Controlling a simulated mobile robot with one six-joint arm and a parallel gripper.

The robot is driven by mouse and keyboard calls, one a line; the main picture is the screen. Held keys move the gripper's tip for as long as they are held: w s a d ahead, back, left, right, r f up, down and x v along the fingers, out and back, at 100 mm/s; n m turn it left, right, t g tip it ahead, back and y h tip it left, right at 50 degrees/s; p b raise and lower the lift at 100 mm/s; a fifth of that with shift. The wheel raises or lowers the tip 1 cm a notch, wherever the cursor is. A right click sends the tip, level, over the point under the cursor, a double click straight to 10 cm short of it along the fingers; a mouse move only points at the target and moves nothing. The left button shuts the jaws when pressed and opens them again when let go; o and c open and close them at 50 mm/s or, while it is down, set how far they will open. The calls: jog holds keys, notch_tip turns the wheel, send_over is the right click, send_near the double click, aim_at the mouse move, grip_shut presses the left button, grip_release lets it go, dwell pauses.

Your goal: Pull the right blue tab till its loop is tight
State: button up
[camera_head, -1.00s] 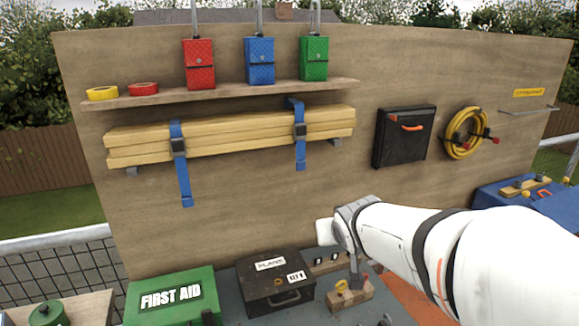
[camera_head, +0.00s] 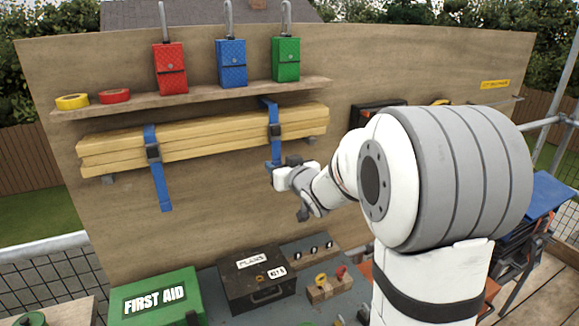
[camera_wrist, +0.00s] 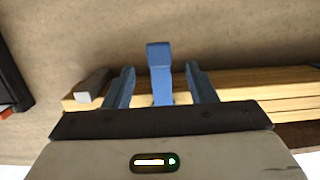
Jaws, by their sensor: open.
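The right blue strap (camera_head: 275,118) loops around the right part of a stack of yellow wooden battens (camera_head: 205,136). Its dark buckle (camera_head: 276,130) sits on the front of the stack. In the wrist view the blue tab (camera_wrist: 160,62) stands between the two fingers of my gripper (camera_wrist: 160,70), with a gap on each side. My gripper is open and holds nothing. In the head view my gripper (camera_head: 274,174) is just below the right buckle and hides most of the tab. The left blue strap (camera_head: 158,180) hangs down below its own buckle.
A shelf (camera_head: 205,97) above carries red, blue and green pouches and tape rolls. Below stand a green first aid box (camera_head: 155,298) and a black case (camera_head: 258,280). A black wall box (camera_head: 372,112) is partly hidden by my arm. The board around the tab is bare.

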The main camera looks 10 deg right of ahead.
jog(key=shift+x, duration=1.2)
jog(key=shift+c, duration=0.3)
jog(key=c, duration=1)
jog(key=shift+f, duration=0.1)
jog(key=shift+f+b, duration=2.4)
jog(key=shift+f, duration=0.15)
jog(key=o, duration=1.5)
jog(key=shift+r, duration=0.1)
